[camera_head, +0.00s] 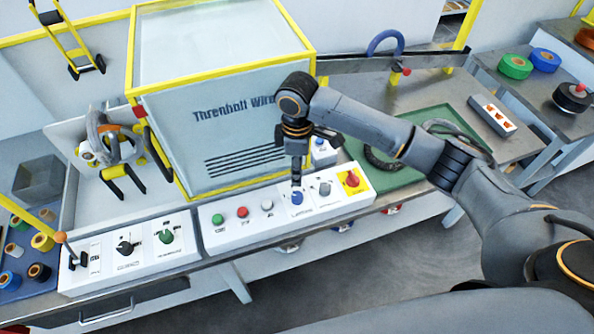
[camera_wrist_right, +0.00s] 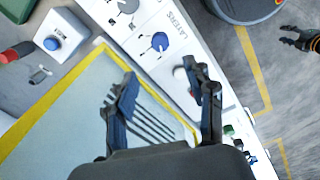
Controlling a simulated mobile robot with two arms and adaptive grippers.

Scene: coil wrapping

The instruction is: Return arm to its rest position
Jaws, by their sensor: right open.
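My right gripper (camera_head: 297,180) comes in from the right and points down over the white control panel (camera_head: 225,240), close to the blue LAYERS knob (camera_head: 297,198). In the right wrist view my right gripper (camera_wrist_right: 163,92) is open with nothing between its fingers. The blue knob (camera_wrist_right: 160,42) shows beyond the fingertips, apart from them. A dark gripper that looks like my left one (camera_wrist_right: 298,40) shows at the right edge of the wrist view, over the floor; its jaw state is unclear. The left arm is outside the head view.
The yellow-framed wrapping machine (camera_head: 225,110) stands right behind the panel. A red knob on a yellow plate (camera_head: 352,179) and a blue button box (camera_head: 323,150) are close to the gripper. A green mat (camera_head: 440,118) lies under my right arm. Grey floor (camera_head: 340,270) is open in front.

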